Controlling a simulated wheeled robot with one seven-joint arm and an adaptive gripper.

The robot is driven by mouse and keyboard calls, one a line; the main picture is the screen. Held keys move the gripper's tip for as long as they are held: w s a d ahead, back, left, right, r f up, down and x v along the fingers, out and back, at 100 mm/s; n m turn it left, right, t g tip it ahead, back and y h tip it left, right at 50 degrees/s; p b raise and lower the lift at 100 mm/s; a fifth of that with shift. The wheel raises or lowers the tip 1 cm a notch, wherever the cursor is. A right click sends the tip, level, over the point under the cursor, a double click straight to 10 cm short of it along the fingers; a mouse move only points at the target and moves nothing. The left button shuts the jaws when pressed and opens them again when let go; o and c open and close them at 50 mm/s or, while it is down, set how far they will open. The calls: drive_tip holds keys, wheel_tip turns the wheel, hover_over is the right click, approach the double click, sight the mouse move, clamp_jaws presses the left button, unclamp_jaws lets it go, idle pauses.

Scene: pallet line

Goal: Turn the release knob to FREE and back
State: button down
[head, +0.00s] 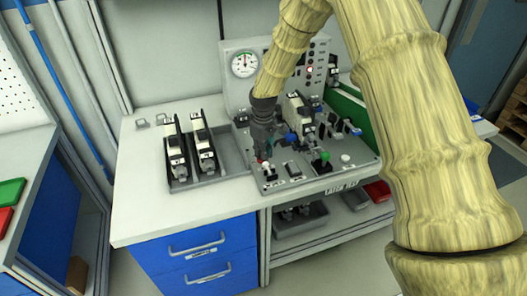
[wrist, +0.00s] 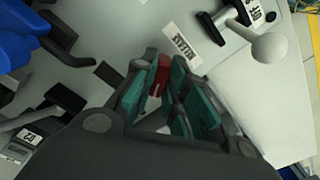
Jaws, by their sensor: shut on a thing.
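A small red knob (wrist: 159,72) shows between my gripper's fingertips in the wrist view. My gripper (wrist: 158,88) is shut on it, with one teal-padded finger on each side. In the head view my gripper (head: 262,150) points down at the front left part of the grey test panel (head: 310,188), and a bit of the red knob (head: 262,161) shows at its tips. A white label (wrist: 181,44) lies on the panel just beyond the knob; its print is too small to read surely. The FREE mark and the knob's pointing direction cannot be made out.
A white ball-topped lever (wrist: 269,47) stands right of the knob in the wrist view; a blue part (wrist: 20,45) is at left. In the head view a green knob (head: 325,156), a dial gauge (head: 244,64) and a tray (head: 233,160) with two black-and-white units surround it. The front-left worktop is clear.

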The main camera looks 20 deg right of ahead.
drive_tip(key=shift+w+r, duration=0.1)
idle(0.4)
drive_tip(key=c, duration=1.4)
unclamp_jaws()
drive_tip(key=shift+c, duration=0.2)
wheel_tip(320, 180, up, 12)
